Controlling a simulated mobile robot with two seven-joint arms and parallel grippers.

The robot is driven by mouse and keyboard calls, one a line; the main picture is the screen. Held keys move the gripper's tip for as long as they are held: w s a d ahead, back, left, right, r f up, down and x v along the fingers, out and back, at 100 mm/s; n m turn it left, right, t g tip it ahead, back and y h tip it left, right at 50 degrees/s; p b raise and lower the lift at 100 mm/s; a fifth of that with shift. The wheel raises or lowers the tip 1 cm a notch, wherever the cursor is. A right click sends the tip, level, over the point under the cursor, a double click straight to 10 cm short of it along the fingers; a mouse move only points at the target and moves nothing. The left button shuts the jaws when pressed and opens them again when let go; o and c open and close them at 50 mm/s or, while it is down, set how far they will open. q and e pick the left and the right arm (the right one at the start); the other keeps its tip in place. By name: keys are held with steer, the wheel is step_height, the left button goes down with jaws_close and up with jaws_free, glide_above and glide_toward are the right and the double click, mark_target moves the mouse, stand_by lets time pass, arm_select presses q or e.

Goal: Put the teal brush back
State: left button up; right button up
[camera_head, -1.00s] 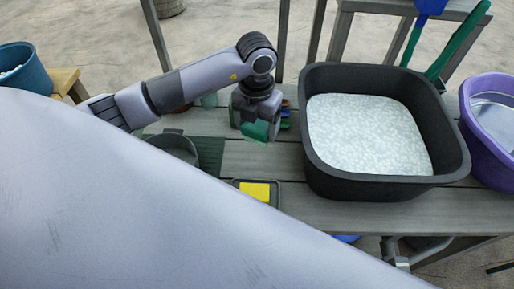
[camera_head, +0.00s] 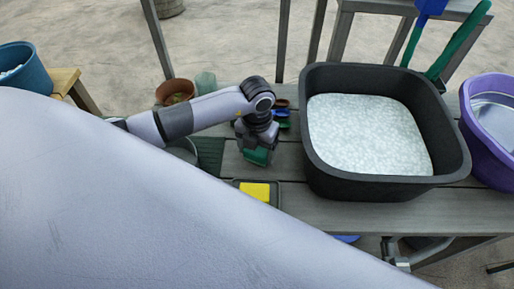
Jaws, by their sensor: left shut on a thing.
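My left gripper (camera_head: 257,151) is over the grey slatted table (camera_head: 350,215), just left of the black tub. It is shut on a teal piece, which I take to be the teal brush (camera_head: 256,157); only its lower part shows beneath the fingers. The rest of it is hidden by the gripper. I cannot tell whether the piece touches the table. My right gripper is not in view.
The black tub (camera_head: 312,165) holds white granules (camera_head: 368,132). Small coloured tools (camera_head: 283,113) lie behind my gripper. A yellow sponge (camera_head: 254,191) in a dark tray is in front. A green ribbed mat (camera_head: 211,157) and a terracotta pot (camera_head: 172,86) are left; a purple bucket (camera_head: 490,150) is right.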

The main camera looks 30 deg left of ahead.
arm_select(q)
steer(key=o, duration=1)
steer(key=shift+f, duration=0.15)
step_height(320, 180, up, 12)
steer(key=shift+r, duration=0.2)
